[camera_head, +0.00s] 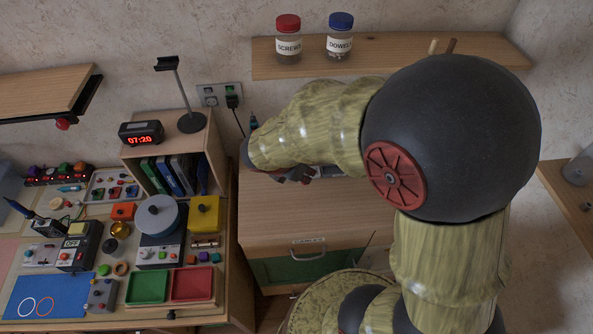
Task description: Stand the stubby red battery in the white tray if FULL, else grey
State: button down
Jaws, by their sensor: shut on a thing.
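My gripper (300,176) is at the end of my arm, over the back of the wooden cabinet top, and is mostly hidden by my arm. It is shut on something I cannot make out. I cannot pick out the stubby red battery for sure. A pale tray (112,186) with several small coloured parts lies at the back of the left workbench; I cannot tell if it is the white tray. I cannot make out a grey tray. A black device (79,246) with an OFF label stands on the bench.
A green tray (148,287) and a red tray (192,284) sit at the bench front. A cubby (185,135) with binders, clock and lamp stands behind. The cabinet top (285,215) is clear in front. Labelled jars (288,42) stand on a wall shelf (400,45).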

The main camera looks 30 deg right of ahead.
jog(key=w+f+b, duration=0.1)
jog(key=w+f, duration=0.3)
jog(key=w+d+f+b, duration=0.1)
jog(key=w+f+b, duration=0.1)
jog(key=w+f, duration=0.2)
jog(key=w+f+b, duration=0.1)
jog(key=w+f, duration=0.3)
jog(key=shift+d+f, duration=0.2)
jog(key=shift+d, duration=0.2)
jog(key=shift+r, duration=0.1)
jog(key=c, duration=1.7)
grip_release()
jog(key=shift+o, duration=0.2)
